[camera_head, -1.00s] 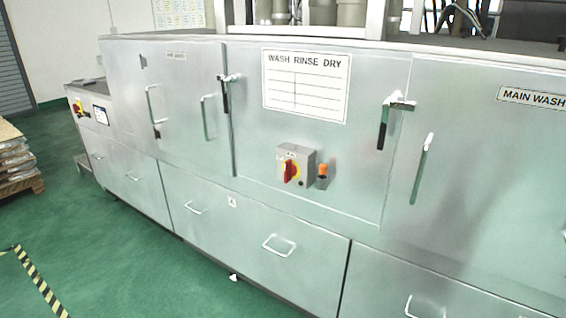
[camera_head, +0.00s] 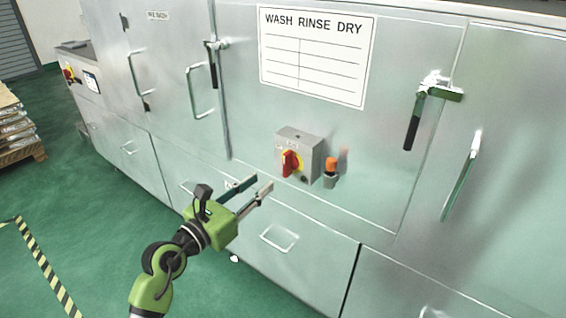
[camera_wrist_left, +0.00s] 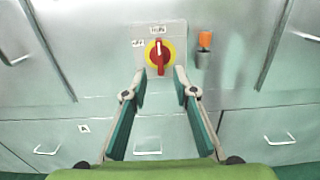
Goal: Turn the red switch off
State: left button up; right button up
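The red switch (camera_head: 289,163) is a red handle on a yellow disc, on a grey box (camera_head: 310,148) fixed to the metal machine front. In the left wrist view the red switch (camera_wrist_left: 159,57) stands upright, with small labels above and to its left. My left gripper (camera_head: 260,183) is open and empty, below and to the left of the switch in the head view. In the left wrist view its two fingers (camera_wrist_left: 158,88) are spread, and the switch shows beyond the gap between their tips, apart from them. My right gripper is not in view.
An orange-topped part (camera_head: 331,168) sticks out just right of the switch box. Door handles (camera_head: 196,92) and latches (camera_head: 415,115) project from the machine. Drawer handles (camera_head: 278,238) are below. Another red and yellow switch (camera_head: 69,75) is on the far left unit. Green floor is open in front.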

aim_at(284, 165)
pick_arm(q)
jog(key=x, duration=0.9)
jog(key=shift+w+d, duration=0.2)
jog(key=shift+w, duration=0.15)
jog(key=shift+w+d+f, duration=0.1)
jog(key=shift+w+d, duration=0.15)
jog(key=shift+w, duration=0.1)
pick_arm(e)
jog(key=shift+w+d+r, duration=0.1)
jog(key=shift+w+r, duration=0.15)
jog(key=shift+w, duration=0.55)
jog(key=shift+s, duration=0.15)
pick_arm(q)
grip_shut()
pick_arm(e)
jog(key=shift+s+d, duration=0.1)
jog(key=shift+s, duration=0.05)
